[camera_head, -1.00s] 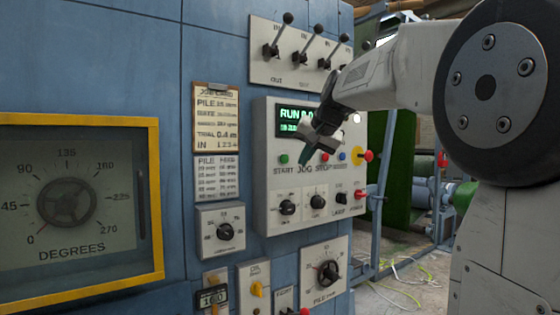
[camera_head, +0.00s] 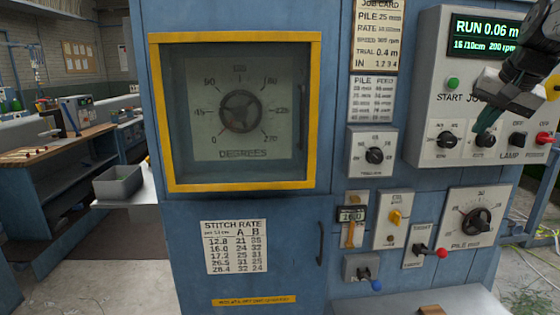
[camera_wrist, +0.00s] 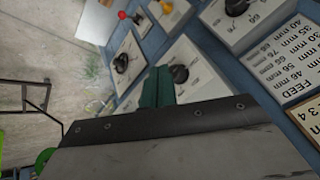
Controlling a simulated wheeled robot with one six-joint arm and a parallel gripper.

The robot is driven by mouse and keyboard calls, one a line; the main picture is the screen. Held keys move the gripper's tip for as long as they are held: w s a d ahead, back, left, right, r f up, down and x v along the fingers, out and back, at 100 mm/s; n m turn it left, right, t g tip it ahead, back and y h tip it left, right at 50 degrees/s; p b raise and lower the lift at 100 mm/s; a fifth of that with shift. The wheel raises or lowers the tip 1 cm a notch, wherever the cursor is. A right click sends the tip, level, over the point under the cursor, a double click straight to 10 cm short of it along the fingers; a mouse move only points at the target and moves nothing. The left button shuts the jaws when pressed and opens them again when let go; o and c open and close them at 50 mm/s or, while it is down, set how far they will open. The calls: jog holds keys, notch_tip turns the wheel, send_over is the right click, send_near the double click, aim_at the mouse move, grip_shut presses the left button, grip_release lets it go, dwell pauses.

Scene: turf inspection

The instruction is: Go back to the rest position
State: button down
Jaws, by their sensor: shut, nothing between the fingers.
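My gripper (camera_head: 487,121) is at the right of the head view, in front of the grey control panel (camera_head: 424,118) on the blue machine. Its dark green fingers are together and hold nothing. It covers part of the button row and overlaps the area above a black knob; I cannot tell whether it touches the panel. The panel's display (camera_head: 486,35) reads RUN 0.06 m. In the wrist view the green fingers (camera_wrist: 157,88) are closed, with knobs and plates of the machine beyond them.
A yellow-framed dial window (camera_head: 156,115) is left of the panel. Below are a red-tipped lever (camera_head: 442,253), a blue-tipped lever (camera_head: 376,285) and a pile knob (camera_head: 478,222). A grey bin (camera_head: 117,183) stands on a ledge at left. Open floor shows at lower left.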

jog(key=s+a+f+n+g, duration=0.1)
jog(key=s+a+f+n, duration=0.1)
jog(key=s+a+f, duration=0.4)
jog(key=s+a+f+n+g, duration=0.2)
jog(key=s+a+f, duration=0.4)
jog(key=s, duration=0.7)
jog(key=s+a+f+n+g, duration=0.2)
jog(key=s+a+f+n, duration=0.1)
jog(key=s+a+f, duration=0.4)
jog(key=s+f, duration=0.1)
jog(key=s, duration=0.1)
jog(key=shift+s+f, duration=0.15)
jog(key=shift+s, duration=0.15)
